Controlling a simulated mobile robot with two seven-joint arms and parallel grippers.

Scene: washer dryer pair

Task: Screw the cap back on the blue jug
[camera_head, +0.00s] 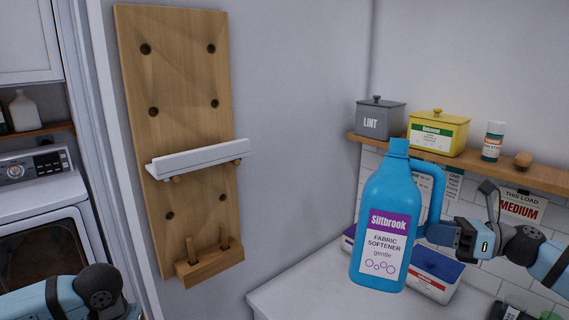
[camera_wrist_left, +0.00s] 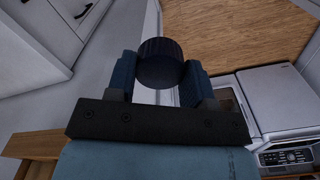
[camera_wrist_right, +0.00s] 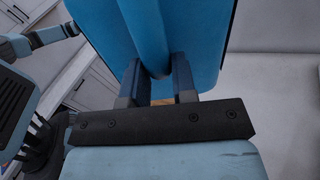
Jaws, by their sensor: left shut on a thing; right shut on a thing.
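The blue jug (camera_head: 385,225) with a purple and white Siltbrook fabric softener label is held upright in front of the counter. Its neck (camera_head: 398,146) shows at the top with no cap on it. My right gripper (camera_head: 447,234) is shut on the jug's handle (camera_head: 438,195); the right wrist view shows the handle (camera_wrist_right: 148,45) between the fingers. My left gripper (camera_wrist_left: 160,82) is shut on a dark ridged round cap (camera_wrist_left: 160,62), seen in the left wrist view. In the head view only my left arm shows at the lower left; its fingers and the cap are out of frame.
A wooden shelf (camera_head: 470,167) holds a grey lint box (camera_head: 380,119), a yellow box (camera_head: 438,132) and a small bottle (camera_head: 493,142). White-and-blue boxes (camera_head: 436,272) stand on the white counter (camera_head: 290,293). A wooden pegboard (camera_head: 180,90) hangs left; a washer or dryer (camera_head: 40,205) stands beyond.

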